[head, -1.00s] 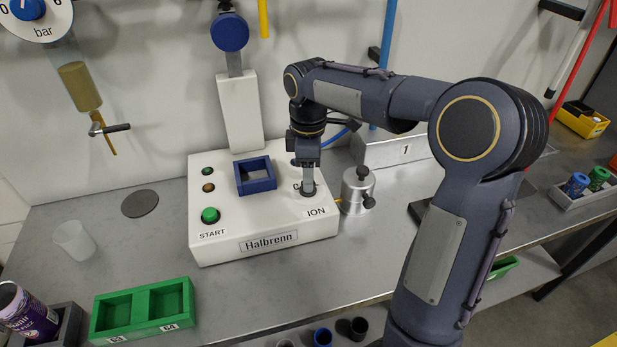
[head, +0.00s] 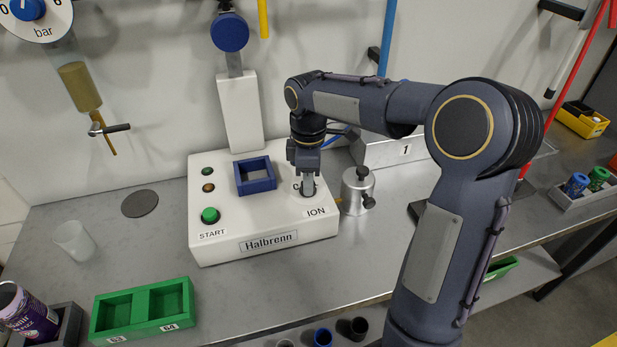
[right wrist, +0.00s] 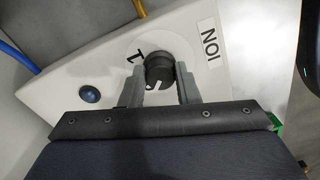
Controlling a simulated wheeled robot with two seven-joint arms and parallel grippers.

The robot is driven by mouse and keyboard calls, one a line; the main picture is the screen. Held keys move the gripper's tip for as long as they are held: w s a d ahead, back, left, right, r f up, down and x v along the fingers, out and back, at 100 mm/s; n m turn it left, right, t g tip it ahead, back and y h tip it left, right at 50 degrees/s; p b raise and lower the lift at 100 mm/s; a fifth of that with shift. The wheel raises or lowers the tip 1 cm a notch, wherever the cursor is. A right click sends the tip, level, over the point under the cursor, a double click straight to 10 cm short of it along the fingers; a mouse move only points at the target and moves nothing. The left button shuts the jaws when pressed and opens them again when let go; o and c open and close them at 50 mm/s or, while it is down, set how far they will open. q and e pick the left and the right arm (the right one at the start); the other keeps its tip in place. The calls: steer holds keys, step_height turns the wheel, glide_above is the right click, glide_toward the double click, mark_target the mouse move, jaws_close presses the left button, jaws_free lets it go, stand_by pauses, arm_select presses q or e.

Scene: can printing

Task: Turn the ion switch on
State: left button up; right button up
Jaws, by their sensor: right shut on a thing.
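The white Halbrenn machine (head: 215,240) stands on the bench, with the ION label (head: 316,211) at its front right. Behind that label, my right gripper (head: 308,190) points down at the ION switch, which it mostly hides in the head view. In the right wrist view the switch is a round dark knob (right wrist: 158,70) with a white pointer mark on the side toward my gripper. A "1" is printed beside it. My right gripper (right wrist: 160,88) is shut on the knob, one finger on each side. My left gripper is not in view.
The machine also carries a green START button (head: 210,215), a blue square frame (head: 255,176) and small lamps. A silver cylinder (head: 356,190) stands close to the right of my gripper. A green tray (head: 143,310) and a clear cup (head: 74,240) are at the left.

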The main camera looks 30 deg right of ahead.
steer(key=m+p, duration=0.1)
steer(key=m, duration=0.3)
steer(key=shift+r, duration=0.1)
steer(key=m, duration=0.4)
steer(key=shift+m+p, duration=0.3)
steer(key=shift+p, duration=0.05)
steer(key=m, duration=0.4)
steer(key=m+p, duration=0.1)
steer(key=m, duration=0.4)
stand_by(0.5)
steer(key=o, duration=1)
steer(key=shift+c, duration=0.2)
